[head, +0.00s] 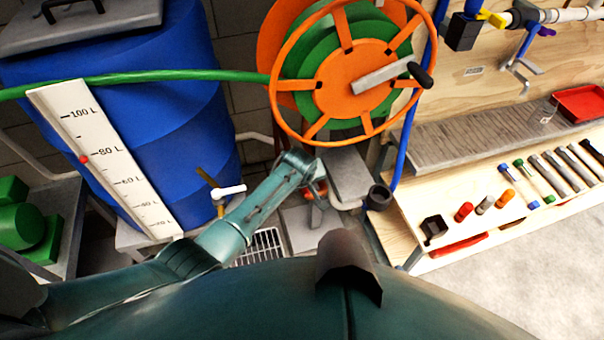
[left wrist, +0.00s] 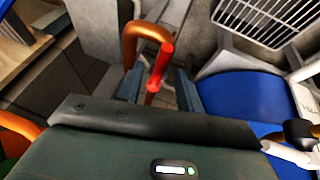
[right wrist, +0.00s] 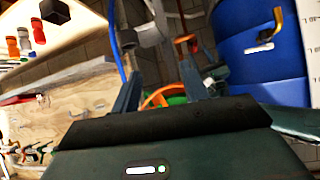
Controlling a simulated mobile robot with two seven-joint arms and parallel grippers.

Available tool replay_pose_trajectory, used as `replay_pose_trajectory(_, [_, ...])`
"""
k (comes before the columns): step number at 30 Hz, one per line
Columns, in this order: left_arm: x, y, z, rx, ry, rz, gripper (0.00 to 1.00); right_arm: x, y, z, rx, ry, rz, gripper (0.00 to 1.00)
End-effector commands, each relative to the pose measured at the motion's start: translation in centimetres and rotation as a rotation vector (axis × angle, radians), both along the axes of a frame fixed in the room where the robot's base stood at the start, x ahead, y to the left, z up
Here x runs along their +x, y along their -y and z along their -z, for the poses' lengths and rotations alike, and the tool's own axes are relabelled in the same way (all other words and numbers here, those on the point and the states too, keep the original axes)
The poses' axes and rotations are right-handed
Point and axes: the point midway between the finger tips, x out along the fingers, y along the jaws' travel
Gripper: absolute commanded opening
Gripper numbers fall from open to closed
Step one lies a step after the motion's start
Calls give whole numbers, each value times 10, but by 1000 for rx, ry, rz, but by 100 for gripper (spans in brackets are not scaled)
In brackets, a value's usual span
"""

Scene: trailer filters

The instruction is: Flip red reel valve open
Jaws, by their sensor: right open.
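The red reel valve handle (left wrist: 160,66) shows in the left wrist view, a red lever standing beside a bent copper-coloured pipe (left wrist: 145,32). My left gripper (left wrist: 158,78) is open, with its two fingers on either side of the handle and gaps visible. In the head view my left gripper (head: 312,172) is below the hose reel (head: 345,75), and a little red shows beside it; most of the valve is hidden there. My right gripper (right wrist: 160,85) is open and empty in the right wrist view, with the blue barrel and reel beyond it.
A blue barrel (head: 185,130) with a white litre scale (head: 105,155) stands at left. A green hose (head: 180,76) runs across it to the reel. A wooden bench (head: 420,215) with several small tools is at right. A floor grate (head: 262,246) lies below.

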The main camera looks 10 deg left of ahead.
Motion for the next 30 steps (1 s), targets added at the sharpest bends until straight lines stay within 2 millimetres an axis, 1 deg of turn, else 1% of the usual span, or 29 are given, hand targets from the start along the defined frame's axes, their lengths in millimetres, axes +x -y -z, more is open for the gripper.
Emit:
replay_pose_trajectory(1, [-4,0,-11,-1,0,-1,37,-1,1,-5,-3,-6,3,44])
replay_pose_trajectory(9, [-25,0,-55,-2,1,-1,37,-3,10,-3,-17,-37,27,44])
replay_pose_trajectory(15, [-40,-1,-85,-1,1,-2,37,-3,10,-3,-14,-45,35,44])
replay_pose_trajectory(21, [-48,-1,-102,0,0,-1,37,-2,10,-4,-13,-45,38,44])
replay_pose_trajectory(30, [-49,-1,-105,0,-1,0,37,-3,10,-3,-16,-49,37,44])
